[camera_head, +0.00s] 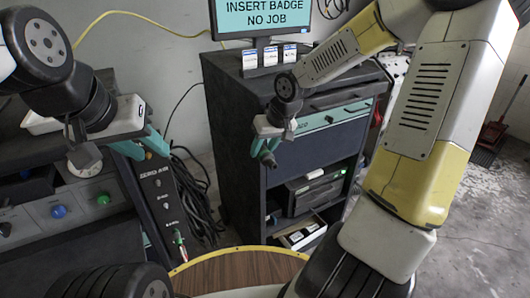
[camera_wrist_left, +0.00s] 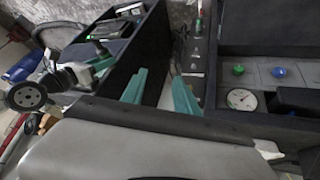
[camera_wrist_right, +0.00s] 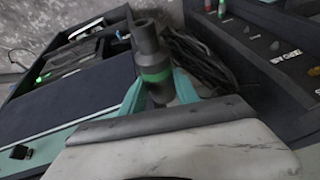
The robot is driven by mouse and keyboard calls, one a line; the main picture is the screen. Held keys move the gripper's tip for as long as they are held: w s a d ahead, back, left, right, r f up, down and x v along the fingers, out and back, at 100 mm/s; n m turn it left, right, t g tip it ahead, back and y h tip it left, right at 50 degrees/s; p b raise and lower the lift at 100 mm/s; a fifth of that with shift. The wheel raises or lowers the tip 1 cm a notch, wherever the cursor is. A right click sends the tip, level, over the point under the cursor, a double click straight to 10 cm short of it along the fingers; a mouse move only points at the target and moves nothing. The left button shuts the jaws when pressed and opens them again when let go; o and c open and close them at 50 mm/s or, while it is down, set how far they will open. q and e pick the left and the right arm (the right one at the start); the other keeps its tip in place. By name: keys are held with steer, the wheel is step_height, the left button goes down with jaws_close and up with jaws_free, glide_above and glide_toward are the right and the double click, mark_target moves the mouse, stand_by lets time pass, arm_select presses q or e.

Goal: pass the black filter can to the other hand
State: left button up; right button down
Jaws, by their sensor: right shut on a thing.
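The black filter can (camera_wrist_right: 149,45) shows in the right wrist view as a narrow dark cylinder with a green band, standing between the teal fingers. My right gripper (camera_wrist_right: 155,88) is shut on it around the band. In the head view my right gripper (camera_head: 265,147) hangs in front of the dark cabinet, and the can is small and hard to make out there. My left gripper (camera_head: 143,147) is to the left of it, apart from it. The left wrist view shows the left gripper (camera_wrist_left: 158,90) open, with nothing between its fingers.
A dark cabinet (camera_head: 232,130) with shelves and a monitor (camera_head: 265,15) stands behind the right gripper. A bench with a gauge, a blue button (camera_head: 59,212) and a green button is at left. A round wooden top (camera_head: 235,272) is in front. Cables lie between bench and cabinet.

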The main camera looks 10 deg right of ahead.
arm_select(q)
steer(key=shift+o, duration=0.2)
steer(key=o, duration=0.3)
steer(key=shift+o, duration=1.2)
steer(key=shift+w+r+m, duration=0.1)
steer(key=shift+w+m, duration=0.2)
steer(key=w+d+f+m+g+h, duration=0.15)
steer(key=w+d+m+g, duration=0.35)
steer(key=w+m, duration=0.9)
steer(key=w+d+f+m+g+h, duration=0.1)
steer(key=w+d+m+g+h, duration=0.2)
steer(key=w+d+m, duration=0.85)
step_height(320, 180, down, 9)
steer(key=s+d+m, duration=0.1)
steer(key=d+m, duration=0.1)
steer(key=m, duration=0.3)
steer(key=shift+s+d+f, duration=0.15)
steer(key=shift+d, duration=0.1)
arm_select(e)
steer(key=a+r+n, duration=0.1)
steer(key=a+r, duration=0.2)
steer(key=r, duration=0.3)
steer(key=shift+w+a+r+n+g+y, duration=0.2)
steer(key=shift+w+r+n+g+y, duration=0.15)
steer(key=shift+w+n, duration=0.1)
